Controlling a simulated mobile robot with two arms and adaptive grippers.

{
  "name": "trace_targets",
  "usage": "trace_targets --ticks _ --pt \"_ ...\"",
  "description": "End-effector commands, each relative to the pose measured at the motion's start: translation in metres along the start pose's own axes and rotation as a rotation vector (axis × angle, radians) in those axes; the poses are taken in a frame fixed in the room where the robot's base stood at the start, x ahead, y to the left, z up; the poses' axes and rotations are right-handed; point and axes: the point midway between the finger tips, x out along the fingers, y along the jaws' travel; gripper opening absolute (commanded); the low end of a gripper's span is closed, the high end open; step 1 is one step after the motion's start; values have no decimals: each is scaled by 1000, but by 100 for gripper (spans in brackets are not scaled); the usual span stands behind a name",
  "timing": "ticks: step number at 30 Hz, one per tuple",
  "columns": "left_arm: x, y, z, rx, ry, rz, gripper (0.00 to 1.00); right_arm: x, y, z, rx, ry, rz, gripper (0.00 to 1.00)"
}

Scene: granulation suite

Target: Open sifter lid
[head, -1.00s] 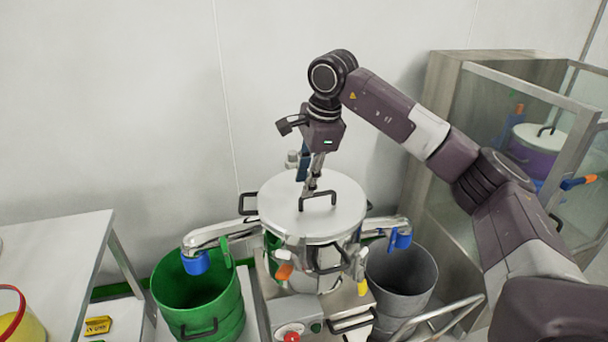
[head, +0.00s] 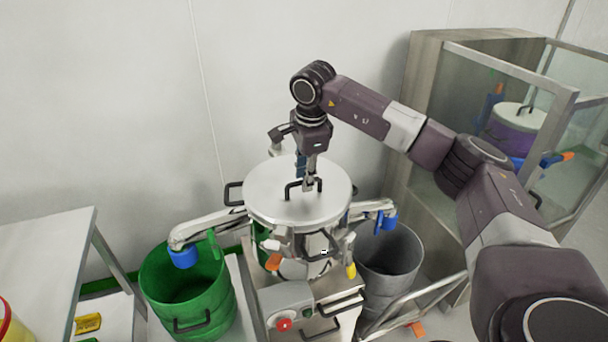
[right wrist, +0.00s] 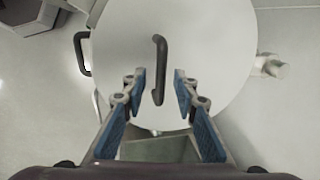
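The sifter (head: 300,245) stands in the middle of the head view. Its round steel lid (head: 262,200) lies flat on top and looks closed. A black bar handle (head: 304,185) rises from the lid; it also shows in the right wrist view (right wrist: 159,68). My right gripper (head: 309,187) points down over the lid at the handle. In the right wrist view its two blue-padded fingers (right wrist: 159,88) are apart, one on each side of the handle's near end, with gaps visible. My left gripper is not in view.
A green bin (head: 190,300) stands under the left spout and a grey bin (head: 395,262) under the right one. A steel table (head: 45,250) is at left. A glass-sided cabinet (head: 425,130) stands at right, and the wall is behind the sifter.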

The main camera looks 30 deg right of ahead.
Motion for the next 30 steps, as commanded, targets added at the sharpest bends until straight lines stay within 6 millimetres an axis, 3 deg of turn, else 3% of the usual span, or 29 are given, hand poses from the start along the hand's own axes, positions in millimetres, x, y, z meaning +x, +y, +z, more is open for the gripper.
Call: trace_targets --ticks 3,10,23,30 --pt "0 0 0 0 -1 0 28 0 0 0 0 0 0 25" --pt "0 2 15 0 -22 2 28 0 0 0 0 -1 0 0" --pt "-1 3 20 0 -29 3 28 -1 0 -1 -3 -2 -1 0" --pt "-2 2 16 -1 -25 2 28 -1 -1 -18 -58 -13 -2 0"
